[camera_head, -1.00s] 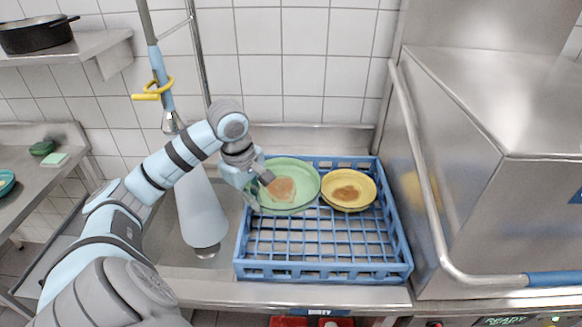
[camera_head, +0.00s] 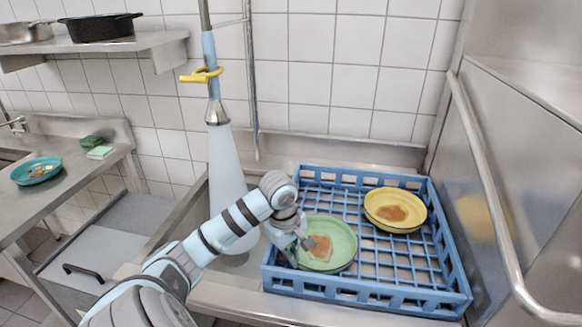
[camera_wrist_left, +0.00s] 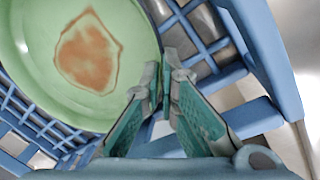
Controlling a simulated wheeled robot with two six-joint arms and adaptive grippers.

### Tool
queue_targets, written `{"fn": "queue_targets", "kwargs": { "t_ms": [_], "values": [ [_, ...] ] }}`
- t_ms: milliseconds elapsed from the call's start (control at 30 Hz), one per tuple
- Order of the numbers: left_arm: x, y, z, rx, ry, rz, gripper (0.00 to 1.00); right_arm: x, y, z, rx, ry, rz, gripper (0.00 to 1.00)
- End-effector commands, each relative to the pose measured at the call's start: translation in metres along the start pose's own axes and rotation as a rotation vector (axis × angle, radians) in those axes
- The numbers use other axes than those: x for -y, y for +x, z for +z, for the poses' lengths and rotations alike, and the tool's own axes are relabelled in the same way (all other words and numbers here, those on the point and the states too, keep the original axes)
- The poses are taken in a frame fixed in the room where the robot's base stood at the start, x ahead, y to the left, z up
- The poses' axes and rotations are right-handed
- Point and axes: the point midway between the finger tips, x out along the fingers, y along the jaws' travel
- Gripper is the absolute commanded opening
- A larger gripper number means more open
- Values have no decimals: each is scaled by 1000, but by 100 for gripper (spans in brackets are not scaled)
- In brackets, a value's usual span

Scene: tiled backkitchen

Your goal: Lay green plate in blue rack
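The green plate (camera_head: 330,246) has a brown stain and is over the front left part of the blue rack (camera_head: 370,298). It also fills the upper left of the left wrist view (camera_wrist_left: 60,90). My left gripper (camera_head: 303,243) is at the plate's left rim. In the wrist view its fingertips (camera_wrist_left: 165,72) are close together with the rim between them, shut on the plate. I cannot tell whether the plate's underside touches the rack grid. My right gripper is not in view.
A stained yellow plate (camera_head: 384,221) lies at the rack's back right. The rack's middle and front right are free. A tall pale blue sprayer (camera_head: 224,170) hangs left of the rack. A steel machine with a bar handle (camera_head: 483,180) stands right. A teal plate (camera_head: 38,177) lies on the left counter.

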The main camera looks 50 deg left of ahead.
Motion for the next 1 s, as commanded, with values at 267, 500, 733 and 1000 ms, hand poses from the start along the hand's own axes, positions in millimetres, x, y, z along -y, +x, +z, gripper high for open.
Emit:
{"fn": "queue_targets", "kwargs": {
  "t_ms": [267, 500, 733, 1000],
  "values": [
    [0, 1, 0, 0, -1, 0, 25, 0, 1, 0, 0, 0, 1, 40],
    [0, -2, 0, 0, -1, 0, 25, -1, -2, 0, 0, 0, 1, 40],
    [-1, -49, -1, -5, 1, 5, 25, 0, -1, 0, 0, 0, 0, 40],
    [-1, -118, -1, -1, 0, 2, 25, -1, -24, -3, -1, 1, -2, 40]
  ]
}}
